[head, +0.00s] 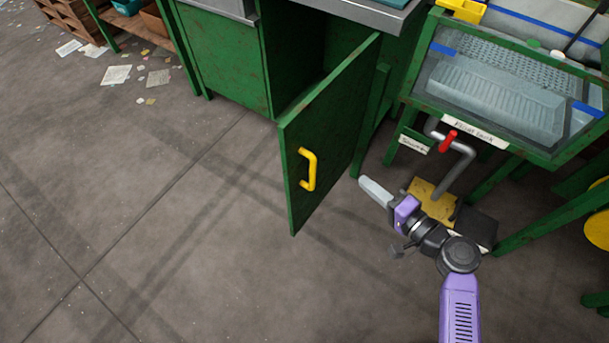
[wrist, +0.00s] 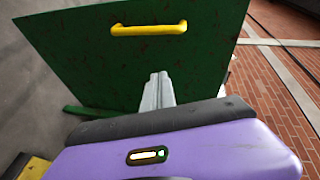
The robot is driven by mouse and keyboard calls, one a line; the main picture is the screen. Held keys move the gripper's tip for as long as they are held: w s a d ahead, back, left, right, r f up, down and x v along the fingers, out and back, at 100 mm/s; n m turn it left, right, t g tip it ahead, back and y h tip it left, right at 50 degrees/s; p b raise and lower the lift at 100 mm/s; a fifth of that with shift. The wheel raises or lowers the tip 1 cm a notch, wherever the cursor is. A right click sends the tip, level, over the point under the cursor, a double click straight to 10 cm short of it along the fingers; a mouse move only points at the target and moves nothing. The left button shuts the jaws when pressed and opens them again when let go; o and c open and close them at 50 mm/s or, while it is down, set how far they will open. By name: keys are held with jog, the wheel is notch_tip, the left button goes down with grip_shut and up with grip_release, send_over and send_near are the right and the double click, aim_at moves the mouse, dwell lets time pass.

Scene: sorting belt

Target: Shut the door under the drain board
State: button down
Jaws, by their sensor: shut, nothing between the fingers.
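A green cabinet door (head: 330,130) stands wide open in the head view, swung out from the green cabinet under the grey board (head: 365,12). Its yellow handle (head: 308,169) is on the face toward the left of the picture. The dark cabinet opening (head: 293,50) shows behind the door. My gripper (head: 370,188) is shut and empty, to the right of the door and low by its side. In the wrist view the door (wrist: 70,60) and handle (wrist: 149,29) fill the upper part, beyond my shut fingers (wrist: 157,92). I cannot tell whether the fingers touch the door.
A green-framed tank (head: 500,90) with a red-handled pipe (head: 450,140) stands at the right. A yellow plate (head: 432,200) lies below it, near my gripper. Paper scraps (head: 116,75) lie at the upper left. The floor left of the door is clear.

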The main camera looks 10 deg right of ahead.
aim_at(291, 159)
jog(key=s+a+r+n+g+y, duration=0.1)
jog(key=s+a+r+y, duration=0.2)
jog(key=a+y, duration=0.25)
jog(key=x, duration=1.4)
jog(key=shift+f, duration=0.2)
jog(key=shift+a, duration=0.1)
